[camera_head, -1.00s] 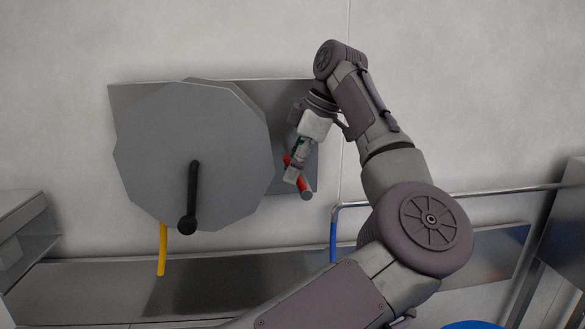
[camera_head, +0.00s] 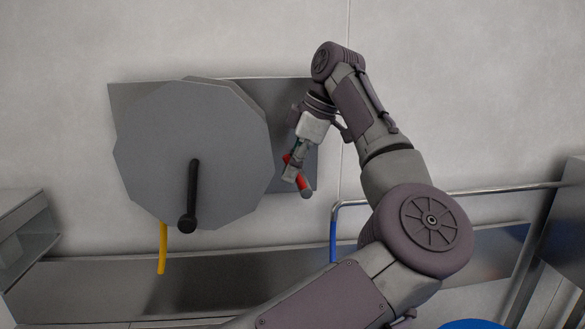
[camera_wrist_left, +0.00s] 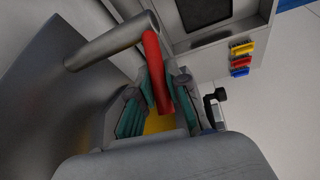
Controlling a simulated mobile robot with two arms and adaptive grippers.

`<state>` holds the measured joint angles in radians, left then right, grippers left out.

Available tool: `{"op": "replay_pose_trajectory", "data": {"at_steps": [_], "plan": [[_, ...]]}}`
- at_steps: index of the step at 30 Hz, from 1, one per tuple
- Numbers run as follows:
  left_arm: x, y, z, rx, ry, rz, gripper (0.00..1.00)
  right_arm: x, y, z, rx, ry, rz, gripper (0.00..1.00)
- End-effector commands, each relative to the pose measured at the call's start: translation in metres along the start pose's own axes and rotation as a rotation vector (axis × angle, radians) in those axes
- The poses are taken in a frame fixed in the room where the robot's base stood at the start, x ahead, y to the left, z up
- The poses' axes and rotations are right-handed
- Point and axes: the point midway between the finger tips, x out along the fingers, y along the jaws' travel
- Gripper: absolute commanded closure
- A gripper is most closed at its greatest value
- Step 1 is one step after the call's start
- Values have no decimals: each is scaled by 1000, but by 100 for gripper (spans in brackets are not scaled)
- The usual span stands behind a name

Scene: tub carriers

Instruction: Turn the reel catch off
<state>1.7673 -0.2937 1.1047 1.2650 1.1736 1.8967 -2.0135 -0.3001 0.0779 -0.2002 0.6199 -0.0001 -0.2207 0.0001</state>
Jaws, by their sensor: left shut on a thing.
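The reel catch (camera_head: 304,185) is a short red lever with a grey end, on the grey wall plate just right of the reel (camera_head: 195,150). The reel is a large grey disc with a black crank handle (camera_head: 191,195). My left gripper (camera_head: 292,170) is shut on the catch, from above in the head view. In the left wrist view the red lever (camera_wrist_left: 156,75) stands between the green finger pads of my left gripper (camera_wrist_left: 158,108), with a grey cylinder at its upper end. The fingers partly hide the lever. My right gripper is not in view.
A yellow hose (camera_head: 163,248) hangs below the reel. A metal ledge (camera_head: 90,280) runs along the wall underneath. A bent metal rail (camera_head: 460,195) with a blue part stands to the right. The wrist view shows a grey unit with coloured pieces (camera_wrist_left: 241,60).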

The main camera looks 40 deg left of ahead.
Motion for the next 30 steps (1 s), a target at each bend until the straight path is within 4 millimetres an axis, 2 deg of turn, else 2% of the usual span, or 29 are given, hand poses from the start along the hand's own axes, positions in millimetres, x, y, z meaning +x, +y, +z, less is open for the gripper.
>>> {"op": "replay_pose_trajectory", "data": {"at_steps": [5,12,13,18,26,30], "plan": [[8,-1,-4,-20,-107,16,100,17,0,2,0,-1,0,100],[5,-1,-5,-19,-117,18,100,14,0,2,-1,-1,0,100],[5,-1,-5,-19,-117,18,83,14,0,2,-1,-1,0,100],[5,-1,-5,-18,-116,17,59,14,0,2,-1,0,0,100],[5,-1,-4,-17,-116,16,59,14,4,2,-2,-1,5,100],[-4,-1,-6,-16,-117,18,59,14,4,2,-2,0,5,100]]}}
